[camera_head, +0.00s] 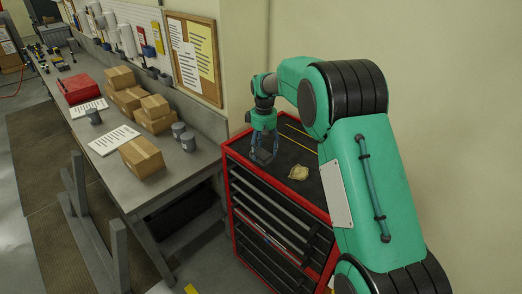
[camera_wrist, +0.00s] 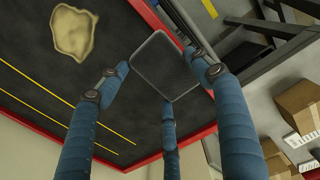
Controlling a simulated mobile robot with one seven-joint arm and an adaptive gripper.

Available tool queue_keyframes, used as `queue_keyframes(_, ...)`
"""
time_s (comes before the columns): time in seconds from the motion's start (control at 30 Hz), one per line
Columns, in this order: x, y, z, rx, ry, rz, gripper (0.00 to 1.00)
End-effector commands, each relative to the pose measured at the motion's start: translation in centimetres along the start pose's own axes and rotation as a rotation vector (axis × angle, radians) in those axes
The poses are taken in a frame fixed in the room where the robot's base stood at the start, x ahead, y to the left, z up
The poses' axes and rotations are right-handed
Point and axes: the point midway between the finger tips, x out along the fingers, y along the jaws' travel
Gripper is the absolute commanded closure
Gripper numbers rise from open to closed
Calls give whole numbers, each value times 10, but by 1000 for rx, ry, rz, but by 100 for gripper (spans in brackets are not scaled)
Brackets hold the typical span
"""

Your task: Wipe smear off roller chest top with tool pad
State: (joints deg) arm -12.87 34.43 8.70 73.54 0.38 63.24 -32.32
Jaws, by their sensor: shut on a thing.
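The roller chest (camera_head: 232,148) is red with a black top, and its drawers face the front. A tan, irregular smear (camera_head: 299,172) lies on the top; in the wrist view the smear (camera_wrist: 74,31) is at the upper left, apart from my gripper. My gripper (camera_head: 264,156) is over the left part of the chest top, pointing down. In the wrist view its blue fingers (camera_wrist: 160,75) are shut on a dark grey rounded pad (camera_wrist: 165,66). I cannot tell whether the pad touches the top.
Yellow lines (camera_wrist: 113,122) run along the chest top. A grey workbench (camera_head: 185,165) stands to the left with cardboard boxes (camera_head: 142,157), grey cups and a red case (camera_head: 79,89). A wall is behind the chest. A pinboard (camera_head: 195,58) hangs above the bench.

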Motion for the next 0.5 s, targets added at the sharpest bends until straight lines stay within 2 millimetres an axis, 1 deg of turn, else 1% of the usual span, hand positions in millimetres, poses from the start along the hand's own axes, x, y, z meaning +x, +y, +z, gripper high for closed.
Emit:
queue_keyframes(0.1, 0, 0, 0, 0, 0, 0, 57)
queue_keyframes(0.13, 0, 0, 0, 0, 0, 0, 39)
queue_keyframes(0.17, 0, 0, 0, 0, 0, 0, 45)
queue_keyframes(0.2, 0, 0, 0, 0, 0, 0, 53)
queue_keyframes(0.23, 0, 0, 0, 0, 0, 0, 56)
queue_keyframes(0.37, -1, 1, 1, 0, 0, 0, 56)
queue_keyframes(0.5, -4, 5, 10, 1, 1, 1, 56)
